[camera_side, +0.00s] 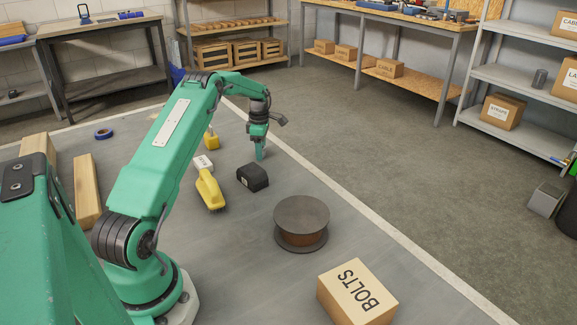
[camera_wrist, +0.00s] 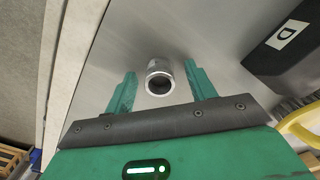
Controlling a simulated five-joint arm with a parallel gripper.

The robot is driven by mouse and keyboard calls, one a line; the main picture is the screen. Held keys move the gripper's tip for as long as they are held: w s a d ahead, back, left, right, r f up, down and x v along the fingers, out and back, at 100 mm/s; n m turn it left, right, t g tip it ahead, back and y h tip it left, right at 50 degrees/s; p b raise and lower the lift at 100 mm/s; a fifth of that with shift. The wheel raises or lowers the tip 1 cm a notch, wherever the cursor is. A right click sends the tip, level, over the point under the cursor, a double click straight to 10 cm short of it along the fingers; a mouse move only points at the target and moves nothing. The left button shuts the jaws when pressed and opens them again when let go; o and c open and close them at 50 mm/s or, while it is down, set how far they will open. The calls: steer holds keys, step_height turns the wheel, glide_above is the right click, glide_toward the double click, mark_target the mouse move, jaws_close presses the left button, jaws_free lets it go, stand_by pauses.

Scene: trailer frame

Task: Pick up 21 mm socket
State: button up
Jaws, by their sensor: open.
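The 21 mm socket is a shiny metal cylinder with a round open end. In the wrist view the socket (camera_wrist: 159,78) stands on the grey surface, between and slightly beyond the two green fingers of my gripper (camera_wrist: 160,92). The fingers are apart, with a gap on both sides of the socket. In the side view my gripper (camera_side: 260,153) points down close to the surface, just behind the black case. The socket cannot be made out there.
A black case (camera_side: 252,178) with a white label lies close by my gripper. A yellow-handled brush (camera_side: 209,190), a small white box (camera_side: 203,162) and a yellow padlock-like object (camera_side: 211,139) are nearby. A cable spool (camera_side: 301,216) and a BOLTS box (camera_side: 357,291) stand nearer the camera.

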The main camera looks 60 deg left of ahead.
stand_by(0.4)
steer(key=c, duration=1.1)
steer(key=shift+r, duration=0.1)
steer(key=shift+r, duration=0.4)
step_height(320, 180, up, 3)
steer(key=shift+f, duration=0.1)
steer(key=d+r, duration=0.2)
steer(key=d, duration=0.2)
steer(key=w+d+r, duration=0.1)
steer(key=d+r, duration=0.4)
steer(key=d, duration=0.2)
steer(key=shift+w+d+r, duration=0.15)
steer(key=shift+w+d, duration=0.15)
steer(key=shift+w, duration=0.1)
